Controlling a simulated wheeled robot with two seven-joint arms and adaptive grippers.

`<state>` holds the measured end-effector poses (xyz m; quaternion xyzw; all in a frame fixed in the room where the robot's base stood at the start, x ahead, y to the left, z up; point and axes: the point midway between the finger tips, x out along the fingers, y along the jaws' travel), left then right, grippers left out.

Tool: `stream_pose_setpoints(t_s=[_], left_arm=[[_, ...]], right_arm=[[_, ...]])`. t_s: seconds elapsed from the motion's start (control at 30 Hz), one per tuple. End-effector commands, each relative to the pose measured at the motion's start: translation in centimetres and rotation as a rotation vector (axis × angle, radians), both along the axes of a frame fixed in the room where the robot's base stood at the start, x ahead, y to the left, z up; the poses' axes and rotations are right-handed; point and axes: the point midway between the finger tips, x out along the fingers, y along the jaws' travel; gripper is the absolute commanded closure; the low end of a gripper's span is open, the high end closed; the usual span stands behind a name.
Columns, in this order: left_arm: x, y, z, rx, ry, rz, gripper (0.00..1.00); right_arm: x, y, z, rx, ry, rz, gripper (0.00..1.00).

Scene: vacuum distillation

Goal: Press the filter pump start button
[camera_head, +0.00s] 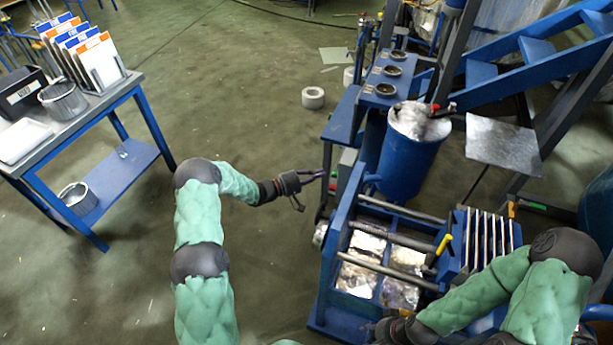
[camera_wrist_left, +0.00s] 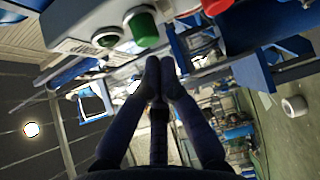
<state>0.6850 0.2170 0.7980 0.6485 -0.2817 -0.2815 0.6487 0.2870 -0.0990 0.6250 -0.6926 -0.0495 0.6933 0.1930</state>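The grey control box (camera_wrist_left: 85,28) is at the top of the left wrist view. No label is readable, so I cannot tell which starts the filter pump. The box also shows small in the head view (camera_head: 347,158), left of the blue tank. My left gripper (camera_wrist_left: 160,65) has its fingertips together and empty, below the green button in the picture, apparently apart from it. It also shows in the head view (camera_head: 323,174). My right gripper (camera_head: 390,331) is mostly hidden.
A blue tank (camera_head: 405,165) stands behind the blue filter frame (camera_head: 330,270) with rods and plates. A blue side table (camera_head: 115,172) with folders and baskets is at the left. The floor between is clear. Blue stairs (camera_head: 535,50) rise at the back right.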

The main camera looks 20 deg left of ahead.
Motion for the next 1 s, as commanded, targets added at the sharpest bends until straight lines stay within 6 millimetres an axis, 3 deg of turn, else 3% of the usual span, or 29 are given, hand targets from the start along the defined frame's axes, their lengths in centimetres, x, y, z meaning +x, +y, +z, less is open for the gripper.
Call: stream_pose_setpoints(t_s=[0.17, 0.53, 0.8, 1.0], left_arm=[[-0.1, -1.0, 0.0, 0.001, 0.001, 0.000, 1.00], [-0.1, -1.1, 0.0, 0.001, 0.000, 0.000, 1.00], [-0.2, -3.4, 0.1, 0.001, 0.001, -0.002, 1.00], [-0.2, -3.7, 0.0, 0.000, 0.000, -0.006, 1.00]], right_arm=[[0.0, 0.0, -0.3, 0.000, 0.000, 0.000, 0.43], [0.0, 0.0, -0.2, 0.000, 0.000, 0.000, 0.43], [0.0, 0.0, 0.2, 0.000, 0.000, 0.000, 0.43], [0.0, 0.0, 0.1, 0.000, 0.000, 0.000, 0.43]])
